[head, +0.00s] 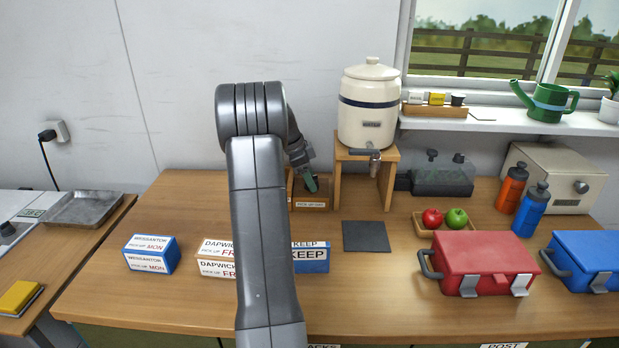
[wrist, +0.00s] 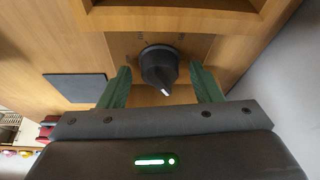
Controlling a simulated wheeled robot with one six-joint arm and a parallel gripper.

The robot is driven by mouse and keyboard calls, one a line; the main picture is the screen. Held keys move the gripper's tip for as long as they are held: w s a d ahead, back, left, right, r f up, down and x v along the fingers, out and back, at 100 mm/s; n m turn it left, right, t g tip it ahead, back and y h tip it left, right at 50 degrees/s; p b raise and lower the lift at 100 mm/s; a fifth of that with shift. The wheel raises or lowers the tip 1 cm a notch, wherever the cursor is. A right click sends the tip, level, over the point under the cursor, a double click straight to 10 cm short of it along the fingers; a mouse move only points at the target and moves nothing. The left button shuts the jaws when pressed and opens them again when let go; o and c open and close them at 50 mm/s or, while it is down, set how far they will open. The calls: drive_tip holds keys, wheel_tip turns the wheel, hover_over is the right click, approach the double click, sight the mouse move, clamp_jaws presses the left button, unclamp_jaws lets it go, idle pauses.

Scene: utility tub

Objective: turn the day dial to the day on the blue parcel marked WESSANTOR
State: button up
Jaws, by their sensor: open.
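The blue parcel marked WESSANTOR (head: 152,255) sits at the left of the bench, and its white label reads pick-up MON. The day dial (wrist: 159,66) is a black knob with a white pointer mark on the wooden front of a box. The mark is toward the bottom of the wrist view; the small day marks around the knob are unreadable. My gripper (wrist: 164,76) is open, with a green finger on each side of the knob and gaps visible. In the head view my gripper (head: 311,184) is at the wooden dial box (head: 310,206), and the knob is hidden.
A cream DAPWICK parcel (head: 215,260) marked FR and a blue KEEP parcel (head: 311,262) stand partly behind my arm. A water crock (head: 369,105) on a wooden stand is right of the dial box. A dark mat (head: 366,237) lies in front.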

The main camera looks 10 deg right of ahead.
drive_tip(key=v, duration=1.3)
drive_tip(key=shift+r, duration=0.35)
drive_tip(key=x, duration=1.3)
drive_tip(key=shift+f, duration=0.4)
drive_tip(key=shift+r, duration=0.15)
